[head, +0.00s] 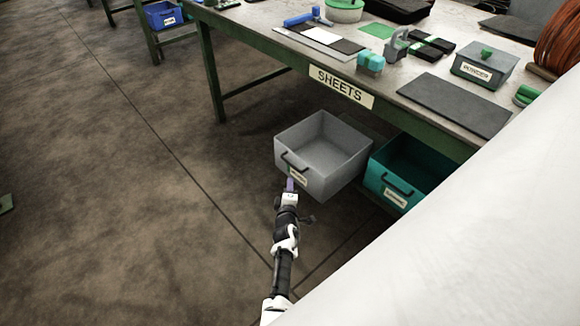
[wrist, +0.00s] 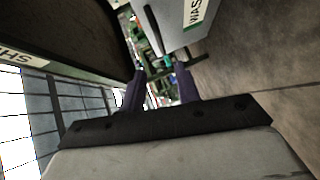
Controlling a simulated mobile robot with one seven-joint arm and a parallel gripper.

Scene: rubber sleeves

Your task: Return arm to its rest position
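My arm reaches up from the bottom of the head view, with my gripper (head: 290,185) just in front of the grey bin (head: 322,150) under the table. The purple fingertips are near the bin's front, below its dark handle; whether they touch it I cannot tell. In the wrist view the two purple fingers of my gripper (wrist: 159,85) stand apart with a gap between them, and no object is clearly held. The grey bin (wrist: 178,40) shows at the top of that view with part of its label.
A teal bin (head: 410,170) stands right of the grey bin. The table (head: 400,80) with a "SHEETS" sign overhangs both and carries tools, a grey box (head: 485,64) and a dark mat (head: 455,104). A white surface fills the lower right. The floor at left (head: 110,190) is clear.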

